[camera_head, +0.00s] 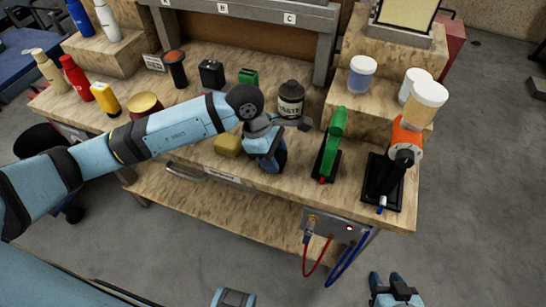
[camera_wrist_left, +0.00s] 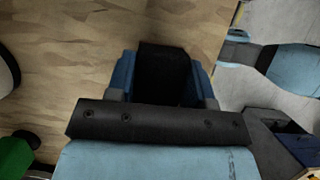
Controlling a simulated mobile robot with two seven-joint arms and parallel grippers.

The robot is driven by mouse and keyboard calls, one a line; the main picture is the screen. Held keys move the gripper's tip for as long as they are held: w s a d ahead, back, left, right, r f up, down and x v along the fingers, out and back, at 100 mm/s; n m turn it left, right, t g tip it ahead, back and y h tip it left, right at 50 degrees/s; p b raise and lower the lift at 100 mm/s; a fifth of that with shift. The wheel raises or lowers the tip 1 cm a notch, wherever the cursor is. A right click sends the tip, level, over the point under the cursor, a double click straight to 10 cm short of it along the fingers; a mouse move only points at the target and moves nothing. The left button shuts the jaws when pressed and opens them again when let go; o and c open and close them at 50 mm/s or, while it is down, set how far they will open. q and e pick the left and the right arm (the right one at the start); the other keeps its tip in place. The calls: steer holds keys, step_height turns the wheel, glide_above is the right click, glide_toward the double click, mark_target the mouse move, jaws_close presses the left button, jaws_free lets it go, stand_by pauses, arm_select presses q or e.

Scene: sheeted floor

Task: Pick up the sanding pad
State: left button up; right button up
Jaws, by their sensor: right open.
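My right gripper (camera_head: 386,280) is open and empty, low in front of the bench at the bottom right.
A labelled jar (camera_head: 290,100) stands close behind my left gripper. A green tool (camera_head: 333,145) and an orange-and-black tool (camera_head: 398,165) stand to the right. Red and blue cables (camera_head: 330,262) hang in front.

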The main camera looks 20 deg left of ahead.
arm_select(q)
steer(key=shift+c, duration=0.5)
steer(key=shift+r, duration=0.15)
steer(key=shift+r, duration=0.2)
step_height(320, 180, up, 19)
steer(key=shift+r, duration=0.2)
